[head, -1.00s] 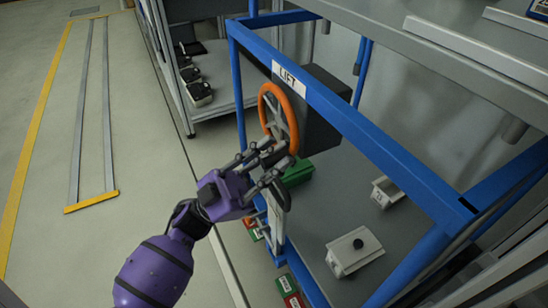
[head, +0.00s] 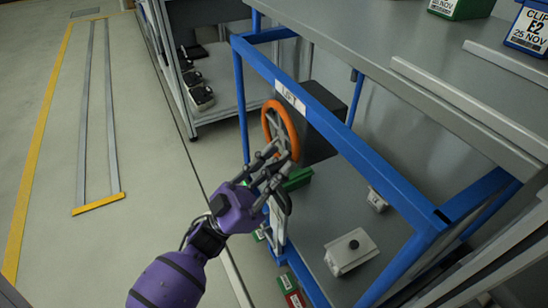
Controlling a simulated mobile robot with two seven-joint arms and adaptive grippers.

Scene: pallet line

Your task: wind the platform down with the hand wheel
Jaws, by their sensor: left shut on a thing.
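The orange-rimmed hand wheel (head: 268,121) stands upright on a dark housing (head: 322,146) inside the blue frame (head: 350,147), below a white LIFT label (head: 290,97). My left gripper (head: 272,166) is at the wheel's lower side, its fingers shut on the wheel's handle, which they mostly hide. The grey platform (head: 400,40) extends over the frame at the upper right. My right gripper is out of view.
Boxes stand on the platform, one labelled CLIP E2 (head: 530,26). A lidded grey box (head: 350,252) and a green bin (head: 297,179) sit below inside the frame. Shelving (head: 225,90) stands behind. The floor (head: 55,135) at left is clear.

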